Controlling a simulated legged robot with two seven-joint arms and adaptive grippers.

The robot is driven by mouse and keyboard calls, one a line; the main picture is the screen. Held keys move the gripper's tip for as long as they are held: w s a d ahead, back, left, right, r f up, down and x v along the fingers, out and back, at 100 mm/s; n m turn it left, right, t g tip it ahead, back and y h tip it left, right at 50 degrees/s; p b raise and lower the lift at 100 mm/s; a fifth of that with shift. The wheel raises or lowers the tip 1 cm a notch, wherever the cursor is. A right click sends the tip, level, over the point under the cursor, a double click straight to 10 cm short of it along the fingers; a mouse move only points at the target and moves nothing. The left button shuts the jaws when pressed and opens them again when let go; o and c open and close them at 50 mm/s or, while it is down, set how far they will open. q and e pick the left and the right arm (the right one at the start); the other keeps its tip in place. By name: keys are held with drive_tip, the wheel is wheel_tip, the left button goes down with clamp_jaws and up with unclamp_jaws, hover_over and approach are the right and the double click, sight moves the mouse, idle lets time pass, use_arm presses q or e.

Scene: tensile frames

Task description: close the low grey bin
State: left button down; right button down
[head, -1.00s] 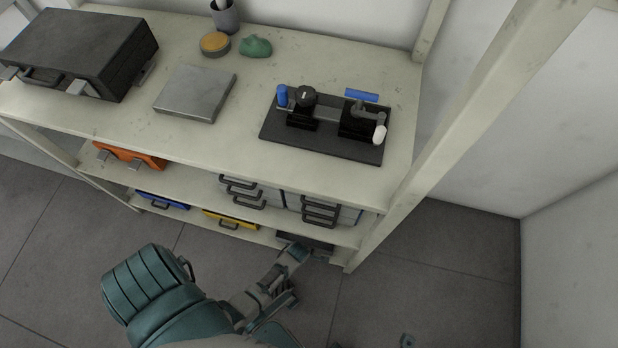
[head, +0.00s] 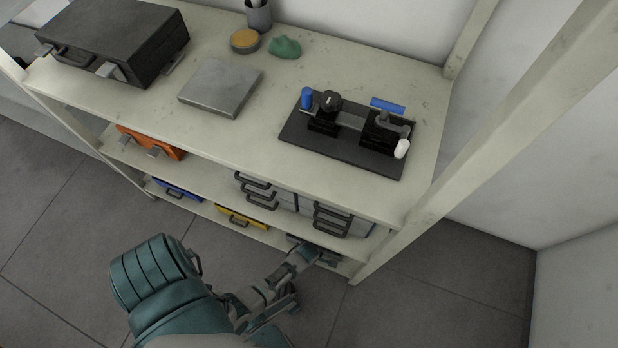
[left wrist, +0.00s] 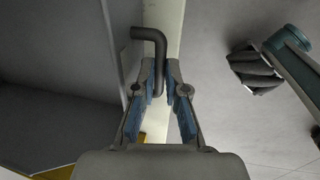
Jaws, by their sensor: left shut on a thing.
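The low grey bin (head: 296,239) is at the right end of the bottom shelf, under the grey drawers. Only a dark strip of it shows past my gripper, so I cannot tell from the head view how far it stands out. My left gripper (head: 318,254) is at its front. In the left wrist view my left gripper (left wrist: 161,66) is shut on the bin's dark bent handle (left wrist: 150,34), with the bar between the fingertips. A dark grey surface (left wrist: 62,125) fills the left of that view. My right gripper is not in view.
On the bottom shelf are a yellow bin (head: 241,219) and a blue bin (head: 177,190). An orange bin (head: 150,143) and grey drawers (head: 338,214) sit above. A pale post (head: 440,190) stands just right of my gripper. The floor in front is open.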

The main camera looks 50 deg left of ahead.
use_arm(q)
drive_tip(key=shift+w+a, duration=0.15)
drive_tip(key=shift+w, duration=0.15)
drive_tip(key=c, duration=1.5)
unclamp_jaws()
